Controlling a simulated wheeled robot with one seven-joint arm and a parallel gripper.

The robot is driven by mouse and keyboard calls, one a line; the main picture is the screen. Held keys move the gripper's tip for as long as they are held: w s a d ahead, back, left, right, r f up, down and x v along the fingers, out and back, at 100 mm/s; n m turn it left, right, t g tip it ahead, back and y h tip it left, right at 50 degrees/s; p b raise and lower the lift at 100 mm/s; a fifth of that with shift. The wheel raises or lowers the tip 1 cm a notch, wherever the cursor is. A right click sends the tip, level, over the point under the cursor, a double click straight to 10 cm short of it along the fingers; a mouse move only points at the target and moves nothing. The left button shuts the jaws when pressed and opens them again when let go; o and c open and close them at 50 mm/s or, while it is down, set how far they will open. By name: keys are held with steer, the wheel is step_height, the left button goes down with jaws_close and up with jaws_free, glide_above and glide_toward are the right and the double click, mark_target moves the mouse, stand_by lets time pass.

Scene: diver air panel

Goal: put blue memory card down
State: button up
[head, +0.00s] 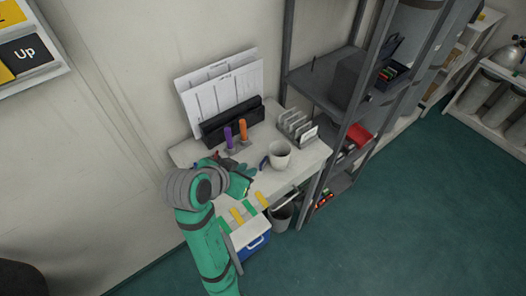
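My green arm reaches up to the small white table (300,172), and my gripper (246,180) is low over its front left part. The gripper is small and partly hidden by my own arm, so its fingers are not clear. I cannot make out a blue memory card for certain; one may be hidden at the gripper. A small dark blue shape (264,162) shows beside the white mug (281,155), just right of my gripper, too small to identify.
A purple-handled tool (228,137) and an orange-handled tool (243,131) stand behind my gripper. A black file holder (232,121) with papers and a grey slotted rack (297,127) are at the table's back. A bin (281,217) stands below; a metal shelf (325,85) is right.

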mark_target(261, 164)
steer(key=x, duration=0.3)
steer(key=shift+w+r, duration=0.1)
steer(key=shift+r, duration=0.05)
steer(key=shift+x, duration=4.05)
steer(key=shift+a, duration=0.2)
jaws_close()
